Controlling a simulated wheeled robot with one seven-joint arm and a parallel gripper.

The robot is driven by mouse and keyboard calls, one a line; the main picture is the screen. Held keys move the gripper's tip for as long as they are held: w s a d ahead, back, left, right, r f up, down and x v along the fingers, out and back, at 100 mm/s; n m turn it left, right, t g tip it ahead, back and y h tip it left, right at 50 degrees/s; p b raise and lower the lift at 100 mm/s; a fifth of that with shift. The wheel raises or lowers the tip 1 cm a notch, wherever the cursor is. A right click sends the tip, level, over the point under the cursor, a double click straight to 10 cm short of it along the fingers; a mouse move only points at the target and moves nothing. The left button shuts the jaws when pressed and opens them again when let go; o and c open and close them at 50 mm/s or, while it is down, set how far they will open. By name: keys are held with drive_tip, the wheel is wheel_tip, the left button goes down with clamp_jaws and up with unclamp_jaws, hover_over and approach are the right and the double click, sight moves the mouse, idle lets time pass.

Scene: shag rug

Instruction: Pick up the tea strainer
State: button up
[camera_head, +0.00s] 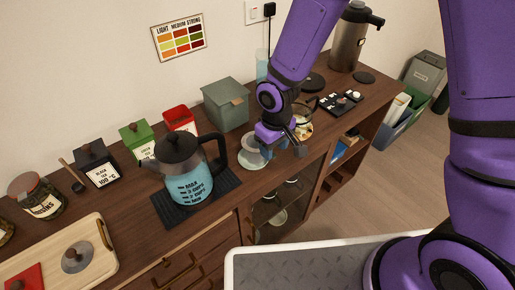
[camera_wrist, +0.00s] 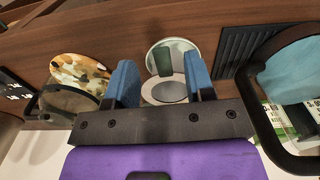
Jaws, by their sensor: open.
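A small pale cup-like piece, which appears to be the tea strainer (camera_head: 251,142), stands at a pale round dish (camera_head: 245,163) on the wooden counter, right of the kettle. In the wrist view the strainer's pale ring (camera_wrist: 151,91) lies between the fingers, its lower part hidden by my gripper; the round dish (camera_wrist: 154,52) shows beyond it. My gripper (camera_head: 281,151) is open and points down just right of the strainer in the head view. Its two blue fingers (camera_wrist: 160,78) straddle the ring in the wrist view; I cannot tell whether they touch it.
A teal kettle (camera_head: 190,185) with a black handle stands on a dark mat (camera_head: 222,186) left of the strainer. A glass pot (camera_head: 303,128) is close on the right. A green-grey box (camera_head: 226,104) stands behind. The counter's front edge is near.

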drive_tip(key=shift+w+a+f, duration=0.15)
drive_tip(key=shift+f, duration=1.25)
drive_tip(key=shift+w+a+f, duration=0.1)
drive_tip(key=shift+f, duration=1.25)
clamp_jaws()
